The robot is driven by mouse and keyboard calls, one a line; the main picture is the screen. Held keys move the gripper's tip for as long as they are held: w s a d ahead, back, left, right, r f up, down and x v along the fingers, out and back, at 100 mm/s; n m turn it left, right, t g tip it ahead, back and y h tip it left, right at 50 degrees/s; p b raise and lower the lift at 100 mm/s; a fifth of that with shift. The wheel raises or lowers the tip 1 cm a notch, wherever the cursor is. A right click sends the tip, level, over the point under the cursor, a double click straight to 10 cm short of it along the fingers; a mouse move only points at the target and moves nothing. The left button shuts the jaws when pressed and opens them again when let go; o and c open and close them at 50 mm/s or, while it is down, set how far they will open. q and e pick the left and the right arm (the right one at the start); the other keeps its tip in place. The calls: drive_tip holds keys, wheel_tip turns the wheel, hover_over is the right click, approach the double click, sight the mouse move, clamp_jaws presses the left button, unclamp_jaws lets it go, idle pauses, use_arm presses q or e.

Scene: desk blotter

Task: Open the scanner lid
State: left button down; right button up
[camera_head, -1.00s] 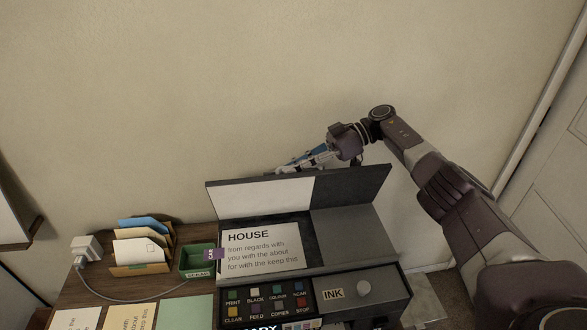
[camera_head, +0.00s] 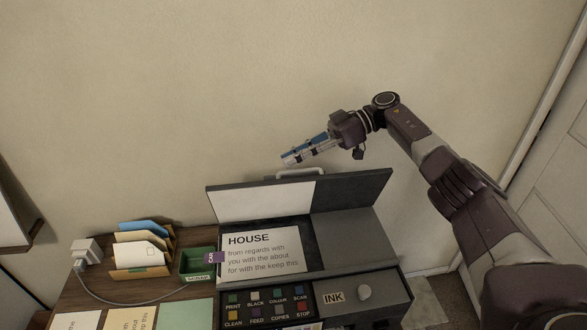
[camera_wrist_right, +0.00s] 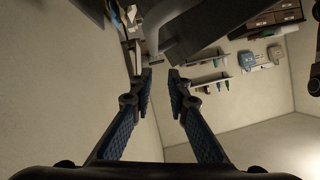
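The scanner lid (camera_head: 262,200) stands raised at the back of the dark scanner, its pale underside facing the head camera. A light handle (camera_head: 300,173) shows at its top edge; a handle-like bar also shows in the right wrist view (camera_wrist_right: 167,24). My right gripper (camera_head: 288,158) is above and behind the lid's top edge, apart from the handle. In the wrist view its fingers (camera_wrist_right: 161,76) are apart with nothing between them. A "HOUSE" page (camera_head: 262,251) lies on the scanner bed (camera_head: 345,240). My left gripper is not in view.
A button panel (camera_head: 268,305) and an INK panel (camera_head: 360,296) are at the front. A green tray (camera_head: 197,263), a letter holder (camera_head: 141,270) and a white plug (camera_head: 86,250) stand at left.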

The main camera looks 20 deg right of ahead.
wheel_tip(320, 180, up, 6)
drive_tip(key=shift+f, duration=0.25)
idle(0.5)
